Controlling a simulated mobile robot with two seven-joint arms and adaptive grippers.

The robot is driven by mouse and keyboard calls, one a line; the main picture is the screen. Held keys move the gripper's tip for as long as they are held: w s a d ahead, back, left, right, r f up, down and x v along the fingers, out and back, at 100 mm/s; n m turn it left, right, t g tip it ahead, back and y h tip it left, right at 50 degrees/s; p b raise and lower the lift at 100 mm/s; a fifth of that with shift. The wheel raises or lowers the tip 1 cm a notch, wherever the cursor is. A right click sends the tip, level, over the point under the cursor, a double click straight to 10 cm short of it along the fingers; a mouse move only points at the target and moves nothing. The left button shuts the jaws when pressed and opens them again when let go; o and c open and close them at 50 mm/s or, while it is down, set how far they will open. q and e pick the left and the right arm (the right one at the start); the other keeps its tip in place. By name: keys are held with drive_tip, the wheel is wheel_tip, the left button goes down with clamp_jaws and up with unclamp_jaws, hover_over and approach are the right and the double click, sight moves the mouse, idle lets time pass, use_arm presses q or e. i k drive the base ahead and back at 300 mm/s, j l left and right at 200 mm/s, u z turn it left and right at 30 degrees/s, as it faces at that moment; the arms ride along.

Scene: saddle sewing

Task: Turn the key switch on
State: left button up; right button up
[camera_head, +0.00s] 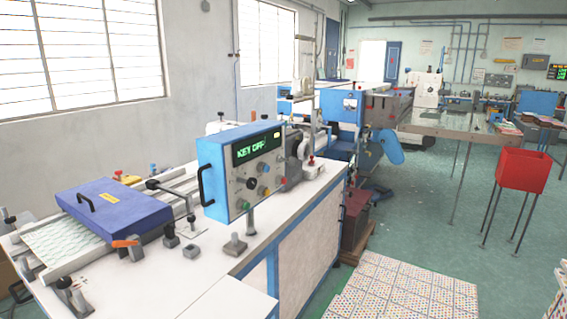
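A blue control box (213,163) with a grey front panel stands on the white machine table. Its dark display (257,146) reads "KEY OFF" in green letters. Below the display are several small coloured buttons and dark knobs (252,183). The key switch is too small to tell apart from these knobs and buttons. A black handle (204,185) sits on the box's left edge. Neither of my grippers is in view.
The white machine table (220,272) carries a blue cover (112,208) with a black handle, clamps and small metal blocks. A red bin (522,170) stands on legs at the right. Patterned sheets (405,290) lie on the green floor in front. Open floor (440,225) lies right of the table.

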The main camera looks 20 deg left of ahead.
sight(292, 161)
drive_tip(key=k+u, duration=0.1)
drive_tip(key=u, duration=1.25)
drive_tip(key=i+l+u, duration=0.1)
drive_tip(key=u, duration=1.25)
drive_tip(key=l, duration=1.95)
drive_tip(key=k+l, duration=0.1)
drive_tip(key=l, duration=1.9)
drive_tip(key=i+u, duration=0.05)
